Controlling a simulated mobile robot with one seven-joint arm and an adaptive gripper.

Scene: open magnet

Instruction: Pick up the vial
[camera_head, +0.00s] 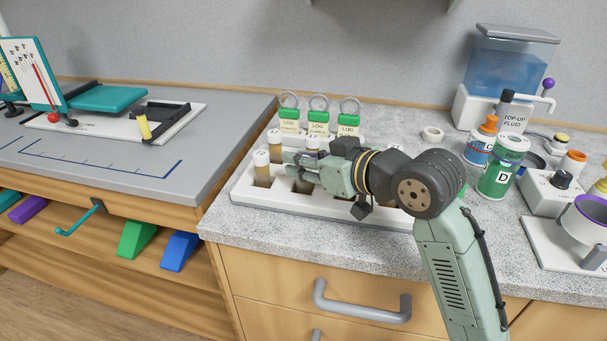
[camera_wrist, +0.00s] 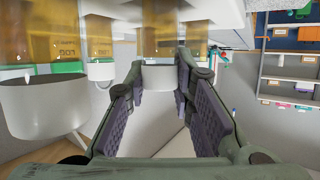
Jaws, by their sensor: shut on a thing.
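Amber vials with white caps stand in a white rack (camera_head: 334,201) on the speckled counter. My gripper (camera_head: 297,163) reaches in from the right over the rack, lying nearly level. In the wrist view, which is upside down, my gripper (camera_wrist: 160,80) has its purple-padded fingertips on both sides of the white cap of one vial (camera_wrist: 160,76). It is shut on that vial. In the head view my fingers hide much of it, and I cannot tell whether its base is clear of the rack. Another vial (camera_head: 262,168) stands just left of my fingertips.
A vial (camera_head: 275,144) stands behind, and another shows close by in the wrist view (camera_wrist: 40,95). Green-topped LOG tags (camera_head: 318,118) stand behind the rack. Bottles (camera_head: 498,175) and a top-up fluid tank (camera_head: 510,70) are at right. A grey bench (camera_head: 90,150) lies left.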

